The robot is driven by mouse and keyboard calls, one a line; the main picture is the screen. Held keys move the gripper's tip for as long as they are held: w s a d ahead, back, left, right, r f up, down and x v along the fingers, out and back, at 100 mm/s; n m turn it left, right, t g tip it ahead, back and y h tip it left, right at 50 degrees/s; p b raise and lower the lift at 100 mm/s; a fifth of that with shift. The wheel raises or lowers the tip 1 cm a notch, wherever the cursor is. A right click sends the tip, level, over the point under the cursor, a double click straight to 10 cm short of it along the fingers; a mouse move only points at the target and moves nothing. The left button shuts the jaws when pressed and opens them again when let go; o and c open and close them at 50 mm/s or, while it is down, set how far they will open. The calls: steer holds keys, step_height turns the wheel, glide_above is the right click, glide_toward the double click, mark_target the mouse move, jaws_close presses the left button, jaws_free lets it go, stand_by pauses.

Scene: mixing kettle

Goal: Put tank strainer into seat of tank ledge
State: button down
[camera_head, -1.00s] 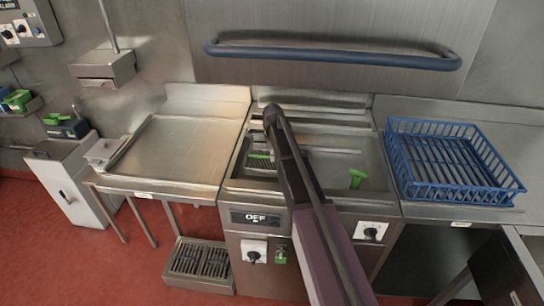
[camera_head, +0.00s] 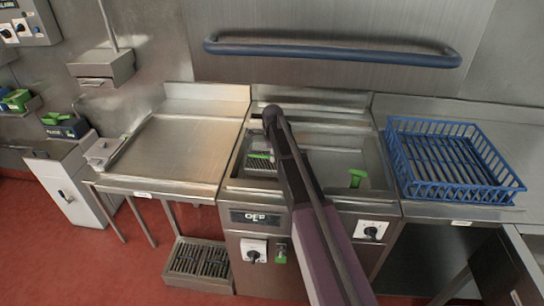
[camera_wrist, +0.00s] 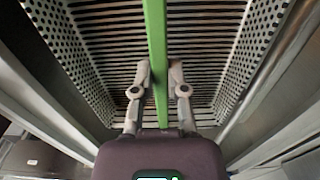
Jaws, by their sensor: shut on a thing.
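The tank strainer (camera_wrist: 102,50) fills the wrist view, with perforated side walls, a slatted bottom and a green bar handle (camera_wrist: 156,40) across it. My gripper (camera_wrist: 160,66) has its fingers on either side of this bar and is shut on it. In the head view the strainer (camera_head: 262,165) shows left of my arm, in the left part of the tank (camera_head: 325,190). My gripper's fingertips are hidden behind the arm there. The tank ledge (camera_head: 335,127) runs along the back, partly covered by my arm. I cannot make out the seat.
A blue wire basket (camera_head: 455,165) stands on the right counter. A bare steel worktop (camera_head: 185,150) lies to the left. A blue rail (camera_head: 335,52) crosses above the tank.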

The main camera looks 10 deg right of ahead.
steer(key=shift+f+b, duration=1.9)
steer(key=shift+f, duration=0.05)
stand_by(0.4)
steer(key=c, duration=0.6)
jaws_free()
steer(key=shift+o, duration=0.3)
steer(key=o, duration=0.4)
steer(key=shift+o, duration=0.2)
steer(key=shift+r, duration=0.25)
steer(key=shift+r+p, duration=3.35)
steer(key=shift+p, duration=0.2)
